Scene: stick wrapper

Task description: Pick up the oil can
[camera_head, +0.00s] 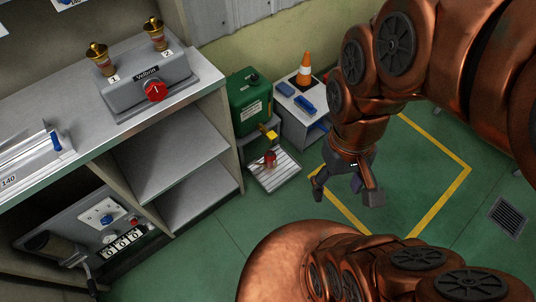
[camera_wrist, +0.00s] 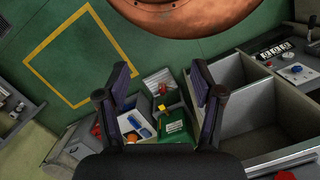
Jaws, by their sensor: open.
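A green container (camera_head: 249,101) with a pale label and dark cap stands on a grey stand beside the shelf. A yellow spout (camera_head: 270,134) is at its lower front. A small red object (camera_head: 269,158) sits below the spout on a slatted tray (camera_head: 281,176). I cannot tell for sure which of these is the oil can. In the wrist view the red object (camera_wrist: 162,89) and green container (camera_wrist: 174,126) appear between and below my fingers. My gripper (camera_head: 346,192) is open and empty, above the floor to the right of the tray.
The grey shelf unit (camera_head: 180,150) borders the tray on the left. Green floor with a yellow line (camera_head: 446,202) is open to the right.

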